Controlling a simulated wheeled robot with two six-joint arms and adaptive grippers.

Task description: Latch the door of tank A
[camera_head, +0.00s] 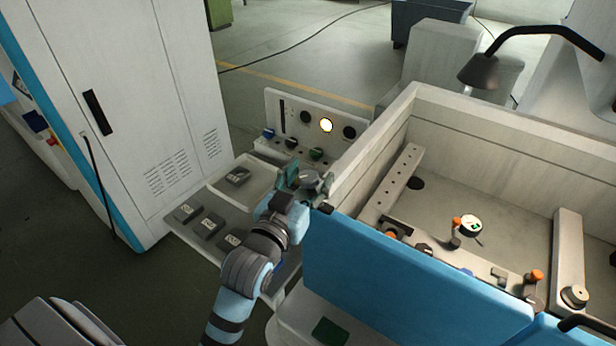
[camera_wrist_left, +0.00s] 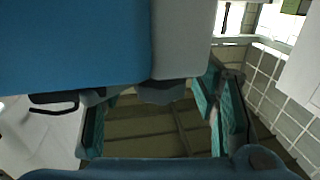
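The tank (camera_head: 400,110) is an open, pale box at the right of the head view, with a blue door panel (camera_head: 400,275) on its near side. The door looks upright against the tank; whether it is latched I cannot tell. A small dark piece (camera_head: 325,208) sits at the door's upper left corner. My left gripper (camera_head: 304,178) is just left of that corner, above the side tray. A large blue surface (camera_wrist_left: 75,45) and a black handle (camera_wrist_left: 55,102) show there. My right gripper is out of view.
A side tray (camera_head: 183,237) with several grey blocks lies left of the tank. Behind it stands a control panel (camera_head: 277,105) with a lit round lamp (camera_head: 326,125). A tall cabinet (camera_head: 130,80) is at left. A black lamp (camera_head: 480,72) overhangs the tank.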

